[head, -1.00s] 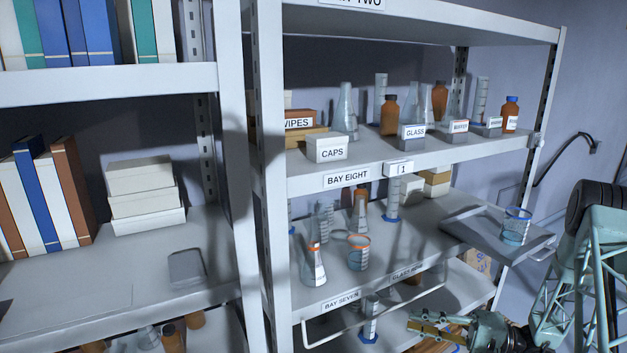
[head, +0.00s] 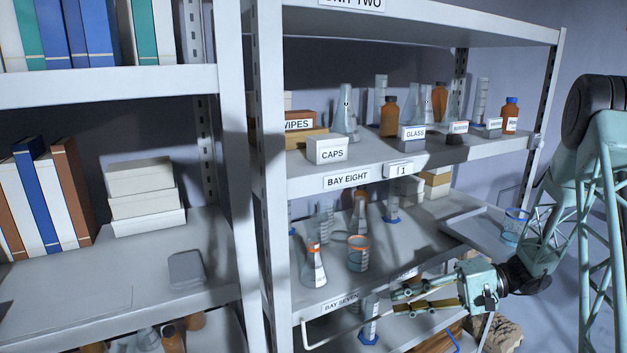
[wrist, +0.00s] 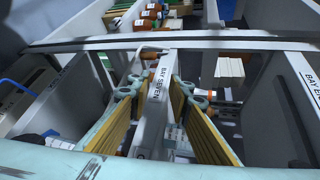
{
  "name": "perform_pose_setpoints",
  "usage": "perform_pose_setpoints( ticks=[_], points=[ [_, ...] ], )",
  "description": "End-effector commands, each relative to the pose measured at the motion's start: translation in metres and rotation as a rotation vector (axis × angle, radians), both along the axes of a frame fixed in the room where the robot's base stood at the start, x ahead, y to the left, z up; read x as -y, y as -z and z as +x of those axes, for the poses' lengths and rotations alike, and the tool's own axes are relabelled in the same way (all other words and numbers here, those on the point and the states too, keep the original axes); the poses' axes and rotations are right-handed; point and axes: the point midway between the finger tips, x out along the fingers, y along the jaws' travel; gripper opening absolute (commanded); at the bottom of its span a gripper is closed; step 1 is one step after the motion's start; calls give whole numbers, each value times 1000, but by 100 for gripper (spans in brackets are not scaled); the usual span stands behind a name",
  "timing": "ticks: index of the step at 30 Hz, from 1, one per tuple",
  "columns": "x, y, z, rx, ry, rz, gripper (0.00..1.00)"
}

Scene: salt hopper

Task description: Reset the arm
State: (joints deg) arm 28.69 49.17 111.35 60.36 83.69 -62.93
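My gripper (head: 398,300) is in front of the bay seven shelf at the lower right of the head view. Its two yellow-padded fingers are spread apart with nothing held between them. In the wrist view my gripper (wrist: 160,88) shows the same open gap. The shelf edge with the BAY SEVEN label (wrist: 161,76) appears between the fingers there; I cannot tell how far beyond them it lies. My arm reaches in from the right and hides part of the tray.
An orange-rimmed flask (head: 313,268) and beaker (head: 358,254) stand on that shelf. A grey tray (head: 462,222) juts out at right, with a blue-rimmed beaker (head: 514,222) beside my arm.

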Motion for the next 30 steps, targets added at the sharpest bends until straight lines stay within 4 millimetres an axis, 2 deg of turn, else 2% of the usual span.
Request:
perform_pose_setpoints(
  ticks=[9, 30],
  points=[
    [-22, -40, -28, -24, -74, -97, 18],
    [-58, -112, -100, -57, -189, -329, 18]
  ],
)
